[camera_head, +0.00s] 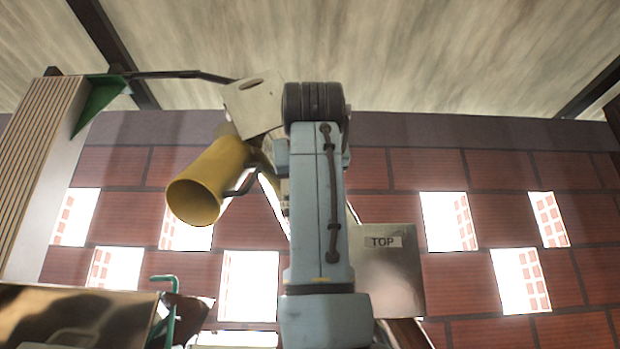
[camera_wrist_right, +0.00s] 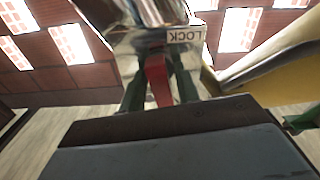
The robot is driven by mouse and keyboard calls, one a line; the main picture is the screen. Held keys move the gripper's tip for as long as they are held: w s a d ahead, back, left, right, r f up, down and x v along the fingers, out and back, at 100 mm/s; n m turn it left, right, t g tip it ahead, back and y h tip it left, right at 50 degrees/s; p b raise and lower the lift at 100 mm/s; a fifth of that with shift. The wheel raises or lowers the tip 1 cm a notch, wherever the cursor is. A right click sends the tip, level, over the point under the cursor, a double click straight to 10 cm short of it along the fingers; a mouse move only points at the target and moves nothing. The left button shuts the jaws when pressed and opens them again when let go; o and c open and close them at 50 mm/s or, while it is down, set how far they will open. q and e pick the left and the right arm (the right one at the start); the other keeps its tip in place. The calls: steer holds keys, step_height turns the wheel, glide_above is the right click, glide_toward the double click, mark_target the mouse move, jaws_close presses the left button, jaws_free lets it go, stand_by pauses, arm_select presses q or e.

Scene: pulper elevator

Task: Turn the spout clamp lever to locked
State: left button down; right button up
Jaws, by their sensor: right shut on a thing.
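The red clamp lever (camera_wrist_right: 157,80) shows in the right wrist view, standing between the two green fingers of my right gripper (camera_wrist_right: 160,90), which is shut on it. A white label reading LOCK (camera_wrist_right: 185,35) sits on the shiny metal housing (camera_wrist_right: 142,38), just beyond the lever. The yellow spout (camera_head: 196,187) is left of my right arm in the head view, its round mouth toward me; a yellow part also shows at the right of the wrist view (camera_wrist_right: 270,62). In the head view my arm hides the lever and the right gripper. My left gripper is out of view.
A metal plate marked TOP (camera_head: 390,280) is right of my arm. A pale plate with a slot (camera_head: 254,104) is above the spout. A slatted column (camera_head: 40,165) stands at the left. A green bent rod (camera_head: 170,300) rises beside a brownish metal surface (camera_head: 75,315). A brick wall is behind.

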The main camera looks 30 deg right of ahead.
steer(key=n, duration=0.4)
steer(key=shift+b, duration=0.4)
steer(key=n, duration=0.4)
steer(key=shift+a+b, duration=0.1)
steer(key=shift+b, duration=0.25)
steer(key=n, duration=0.4)
steer(key=shift+f+n+b, duration=0.15)
steer(key=shift+n+b, duration=0.15)
steer(key=shift+b, duration=0.05)
steer(key=shift+n, duration=1.8)
steer(key=shift+w+a, duration=0.1)
steer(key=o, duration=0.7)
steer(key=shift+f, duration=0.1)
